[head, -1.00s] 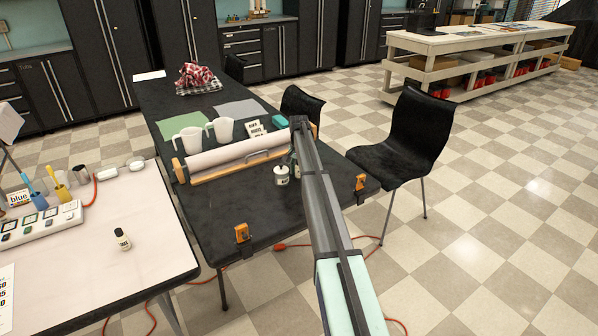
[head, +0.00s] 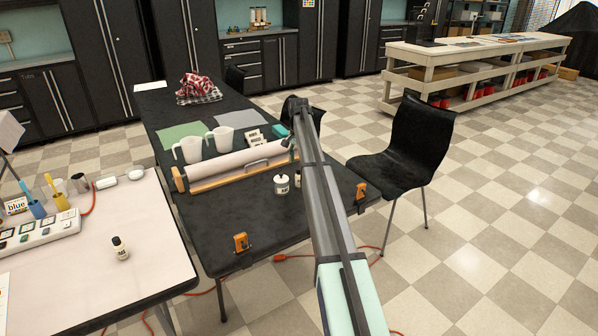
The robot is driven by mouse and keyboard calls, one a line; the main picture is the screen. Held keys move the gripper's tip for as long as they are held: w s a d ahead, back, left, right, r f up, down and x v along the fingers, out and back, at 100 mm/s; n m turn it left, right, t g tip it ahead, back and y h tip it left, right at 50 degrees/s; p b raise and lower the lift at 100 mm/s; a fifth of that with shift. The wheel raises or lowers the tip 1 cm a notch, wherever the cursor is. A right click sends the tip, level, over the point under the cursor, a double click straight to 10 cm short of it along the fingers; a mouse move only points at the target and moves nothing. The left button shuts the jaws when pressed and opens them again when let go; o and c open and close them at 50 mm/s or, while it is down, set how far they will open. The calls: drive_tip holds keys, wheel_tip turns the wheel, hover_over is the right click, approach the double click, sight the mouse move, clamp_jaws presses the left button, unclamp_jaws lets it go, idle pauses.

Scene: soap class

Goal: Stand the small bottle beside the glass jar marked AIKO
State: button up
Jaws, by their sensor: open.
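A small whitish jar (head: 281,184) with a dark lid stands on the black table, left of my arm; its label is too small to read. A slim small bottle (head: 297,179) stands upright close to its right, partly at the edge of my arm. I cannot tell whether they touch. Another small bottle (head: 120,248), dark-capped with a pale label, stands upright on the white table at left. My gripper (head: 290,148) shows only in part beyond my arm, above and behind the jar, apart from it. It is open; its fingers are mostly hidden.
A long white roll on a wooden holder (head: 228,166) lies behind the jar. Two white pitchers (head: 188,149) stand beyond it. A black chair (head: 412,150) stands at right.

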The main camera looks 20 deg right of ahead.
drive_tip(key=shift+r, duration=1)
